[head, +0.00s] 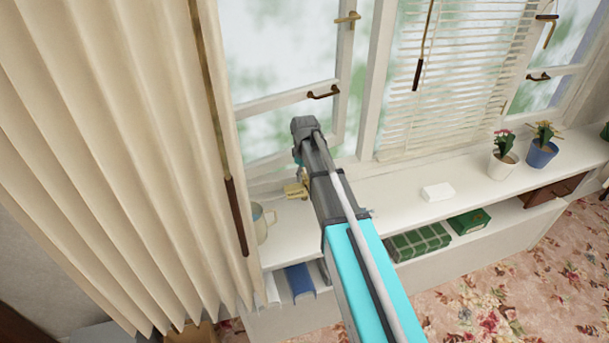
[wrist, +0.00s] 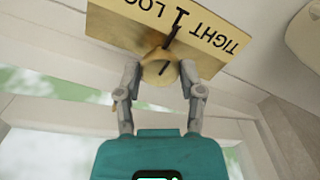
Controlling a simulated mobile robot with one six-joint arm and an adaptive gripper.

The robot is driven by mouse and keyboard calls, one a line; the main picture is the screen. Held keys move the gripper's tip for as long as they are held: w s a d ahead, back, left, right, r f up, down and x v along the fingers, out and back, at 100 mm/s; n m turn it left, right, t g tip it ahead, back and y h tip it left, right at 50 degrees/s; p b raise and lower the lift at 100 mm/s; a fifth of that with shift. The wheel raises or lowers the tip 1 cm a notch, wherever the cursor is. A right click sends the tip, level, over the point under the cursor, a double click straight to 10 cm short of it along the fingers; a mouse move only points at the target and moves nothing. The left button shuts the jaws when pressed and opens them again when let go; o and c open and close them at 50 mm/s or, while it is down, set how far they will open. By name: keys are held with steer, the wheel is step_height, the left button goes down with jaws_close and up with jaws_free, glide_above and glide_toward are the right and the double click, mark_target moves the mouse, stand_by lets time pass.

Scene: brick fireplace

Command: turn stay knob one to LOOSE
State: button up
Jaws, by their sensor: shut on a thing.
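The brass stay knob one (wrist: 159,70) sits between the two grey fingertips of my gripper (wrist: 160,76) in the wrist view. The gripper is shut on it. Behind the knob is a brass plate (wrist: 121,20), marked upside down with TIGHT on the right, 1 in the middle and LOO on the left, the rest hidden or cut off. A dark pointer (wrist: 172,37) slants up and right toward the 1. In the head view a brass piece (head: 294,190) shows beside my arm above the sill, and my arm hides most of the gripper.
The white sill (head: 395,188) runs right with a white box (head: 437,191) and two potted plants (head: 503,157) on it. A mug (head: 263,223) stands left of my arm, by the cream curtain (head: 120,150). A window with a dark handle (head: 323,92) is behind.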

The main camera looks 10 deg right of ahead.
steer(key=n, duration=0.6)
steer(key=shift+n, duration=0.3)
steer(key=n, duration=0.5)
steer(key=shift+n, duration=0.4)
steer(key=o, duration=1.2)
steer(key=shift+m, duration=0.3)
